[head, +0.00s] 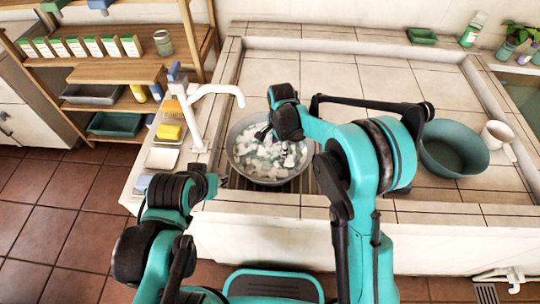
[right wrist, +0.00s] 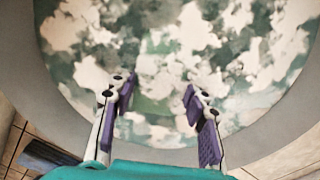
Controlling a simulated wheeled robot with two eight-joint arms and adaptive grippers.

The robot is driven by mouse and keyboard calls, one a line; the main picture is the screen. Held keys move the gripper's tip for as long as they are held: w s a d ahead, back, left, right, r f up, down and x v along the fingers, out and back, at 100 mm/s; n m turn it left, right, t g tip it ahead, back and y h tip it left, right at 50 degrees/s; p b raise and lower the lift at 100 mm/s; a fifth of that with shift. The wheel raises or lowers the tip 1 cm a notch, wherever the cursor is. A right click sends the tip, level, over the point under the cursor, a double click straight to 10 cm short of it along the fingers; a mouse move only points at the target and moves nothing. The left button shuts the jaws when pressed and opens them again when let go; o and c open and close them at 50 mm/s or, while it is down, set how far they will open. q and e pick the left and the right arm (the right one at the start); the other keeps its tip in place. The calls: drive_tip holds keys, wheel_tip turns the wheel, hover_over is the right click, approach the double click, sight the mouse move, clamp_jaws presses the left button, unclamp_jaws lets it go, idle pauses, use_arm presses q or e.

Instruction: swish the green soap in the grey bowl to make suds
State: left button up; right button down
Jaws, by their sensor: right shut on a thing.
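The grey bowl (head: 234,163) stands in the sink below the white tap and holds greenish water with white suds in broken patches. My right gripper (head: 263,132) reaches down into the bowl from above. In the right wrist view its two purple-padded fingers (right wrist: 160,102) are parted and shut on the green soap (right wrist: 152,108), which blends into the green water and is hard to make out. The bowl's rim (right wrist: 30,75) curves around the fingers there. My left gripper (head: 218,184) is at the sink's front left, outside the bowl; its fingers are too small to read.
A white tap (head: 215,91) stands close to the bowl's left. A yellow sponge (head: 169,132) and a white dish (head: 162,158) lie on the left ledge. A teal bowl (head: 453,147) and white mug (head: 496,134) stand at right. The tiled counter behind is mostly clear.

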sight(283, 169)
drive_tip(key=shift+s+d, duration=0.5)
drive_tip(key=shift+s, duration=0.3)
drive_tip(key=shift+s+d, duration=0.45)
drive_tip(key=shift+s, duration=0.35)
drive_tip(key=shift+s+d, duration=0.5)
drive_tip(key=shift+s, duration=0.4)
drive_tip(key=shift+w+a, duration=0.4)
drive_tip(key=shift+w, duration=0.45)
drive_tip(key=shift+w+a, duration=0.55)
drive_tip(key=shift+w, duration=0.3)
drive_tip(key=shift+w+a, duration=0.55)
drive_tip(key=shift+w, duration=0.3)
drive_tip(key=shift+s+d+b, duration=0.1)
drive_tip(key=shift+s+d, duration=0.4)
drive_tip(key=shift+s, duration=0.35)
drive_tip(key=shift+s+d+b, duration=0.15)
drive_tip(key=shift+s+d, duration=0.35)
drive_tip(key=shift+s, duration=0.3)
drive_tip(key=shift+s+d+b, duration=0.1)
drive_tip(key=shift+s+d, duration=0.4)
drive_tip(key=shift+s, duration=0.45)
drive_tip(key=shift+d, duration=0.1)
